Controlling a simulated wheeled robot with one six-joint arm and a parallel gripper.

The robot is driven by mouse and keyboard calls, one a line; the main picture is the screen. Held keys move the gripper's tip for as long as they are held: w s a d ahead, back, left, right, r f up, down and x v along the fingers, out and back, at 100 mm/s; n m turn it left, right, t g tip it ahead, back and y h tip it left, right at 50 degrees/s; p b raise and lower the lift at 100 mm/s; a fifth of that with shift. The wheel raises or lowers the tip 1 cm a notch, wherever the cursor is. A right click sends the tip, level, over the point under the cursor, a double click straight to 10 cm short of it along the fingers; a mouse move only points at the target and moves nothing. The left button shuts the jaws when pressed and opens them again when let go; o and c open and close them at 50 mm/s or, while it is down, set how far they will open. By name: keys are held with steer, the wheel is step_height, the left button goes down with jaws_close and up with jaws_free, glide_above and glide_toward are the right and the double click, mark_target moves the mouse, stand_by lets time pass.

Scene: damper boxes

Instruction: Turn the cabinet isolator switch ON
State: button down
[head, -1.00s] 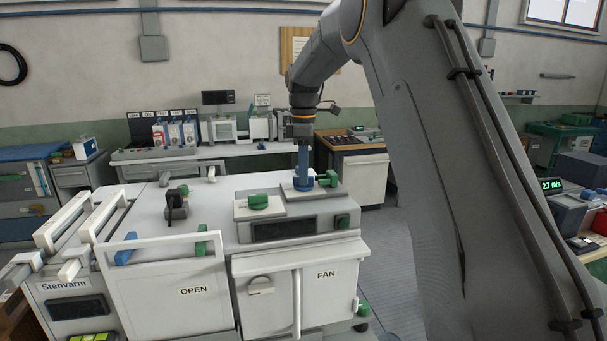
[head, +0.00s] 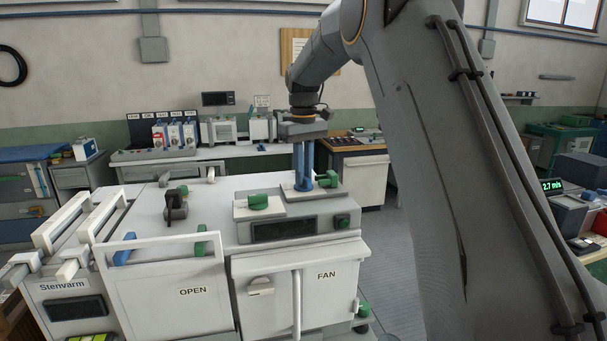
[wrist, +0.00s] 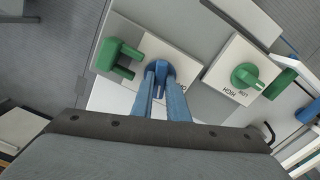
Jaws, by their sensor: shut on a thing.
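The isolator switch is a blue knob (wrist: 160,70) on a light plate (wrist: 178,52) in the wrist view; lettering on the plate is mostly hidden. In the head view its plate sits at the back right of the cabinet top (head: 215,190). My gripper (head: 303,187) points straight down over it, its two blue fingers showing side by side. In the wrist view my gripper (wrist: 160,72) has a finger on each side of the knob's grip and is shut on it. The exact ON and OFF marks cannot be read.
A green handle (wrist: 119,58) stands close beside the knob. A green HIGH/LOW knob (wrist: 244,76) sits on a separate plate; it also shows in the head view (head: 258,201). A black switch (head: 175,203) and white rails (head: 62,221) are further left.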

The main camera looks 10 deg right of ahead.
steer(key=shift+r+m, duration=0.1)
steer(key=shift+m, duration=1.9)
steer(key=c, duration=1.7)
jaws_free()
steer(key=shift+r+b, duration=1.55)
steer(key=shift+r, duration=2.3)
